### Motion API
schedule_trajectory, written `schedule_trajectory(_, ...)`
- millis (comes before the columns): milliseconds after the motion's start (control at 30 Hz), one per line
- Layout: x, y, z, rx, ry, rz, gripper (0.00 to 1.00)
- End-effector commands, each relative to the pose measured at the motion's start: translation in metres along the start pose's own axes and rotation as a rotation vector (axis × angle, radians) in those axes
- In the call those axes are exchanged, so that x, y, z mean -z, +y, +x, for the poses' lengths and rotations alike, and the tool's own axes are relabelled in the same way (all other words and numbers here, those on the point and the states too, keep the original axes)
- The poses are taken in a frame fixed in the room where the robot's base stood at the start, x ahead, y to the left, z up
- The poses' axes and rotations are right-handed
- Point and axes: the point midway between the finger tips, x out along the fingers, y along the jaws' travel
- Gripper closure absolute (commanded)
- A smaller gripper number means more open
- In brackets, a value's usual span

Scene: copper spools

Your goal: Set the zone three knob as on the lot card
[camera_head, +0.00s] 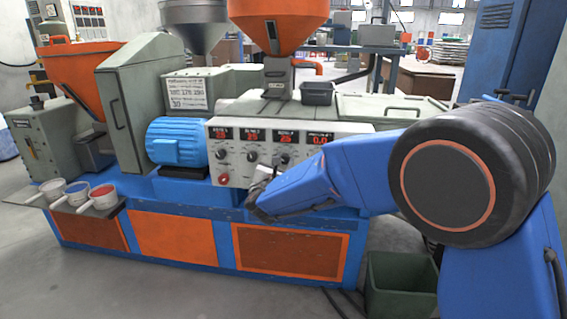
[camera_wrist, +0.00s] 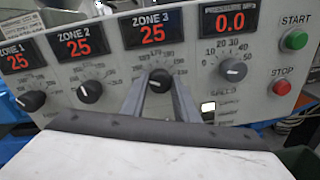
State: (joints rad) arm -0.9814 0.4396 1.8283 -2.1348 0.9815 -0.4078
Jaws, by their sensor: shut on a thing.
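The zone three knob (camera_wrist: 160,77) is black and round, below the ZONE 3 display (camera_wrist: 155,36), which reads 25 in red. Its dial numbers are too blurred to read surely. My gripper (camera_wrist: 162,92) is shut on this knob, one finger on each side of it. The fingers hide the knob's lower part. In the head view my gripper (camera_head: 268,174) is at the front of the control panel (camera_head: 340,128). The lot card (camera_head: 187,93) is a white sheet on the machine, left of the panel; its print is too small to read surely.
The zone 1 (camera_wrist: 31,101) and zone 2 (camera_wrist: 90,91) knobs are to the left. The screw speed knob (camera_wrist: 233,69), green START (camera_wrist: 295,40) and red STOP (camera_wrist: 282,87) buttons are to the right. A blue motor (camera_head: 176,142) stands left of the panel.

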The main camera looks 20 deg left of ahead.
Motion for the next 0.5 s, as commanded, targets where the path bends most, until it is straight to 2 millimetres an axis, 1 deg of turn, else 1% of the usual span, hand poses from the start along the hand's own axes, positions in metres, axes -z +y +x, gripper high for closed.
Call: schedule_trajectory(500,-0.001,-0.001,0.0003,-0.002,0.018,0.489,0.95)
